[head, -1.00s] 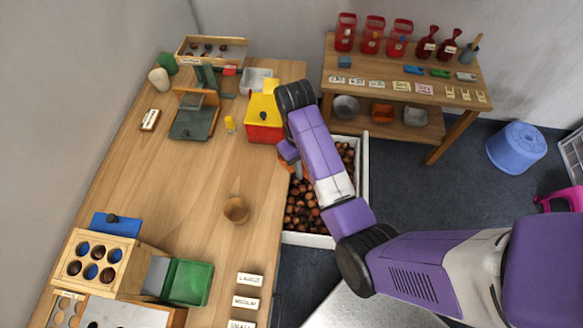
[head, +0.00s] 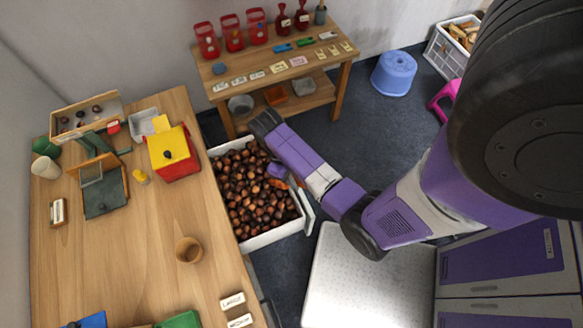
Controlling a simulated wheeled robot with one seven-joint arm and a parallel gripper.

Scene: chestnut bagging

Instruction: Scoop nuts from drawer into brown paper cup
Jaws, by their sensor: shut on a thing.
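The brown paper cup (head: 188,250) stands upright on the table, right of its middle; I cannot make out what is inside it. The white drawer (head: 272,237) beside the table's right edge is filled with brown nuts (head: 250,195). My gripper (head: 279,173) is low over the nuts at the drawer's right side, well away from the cup. It is shut on a small orange thing (head: 281,184), which looks like a scoop. The fingertips and most of the scoop are hidden or too small, so I cannot tell whether it holds nuts.
A red and yellow box (head: 172,153), a green hinged device (head: 103,190) and a wooden tray (head: 84,116) stand at the table's back. Size labels (head: 233,301) lie near its front right. A side table (head: 275,85) stands behind the drawer. The table around the cup is clear.

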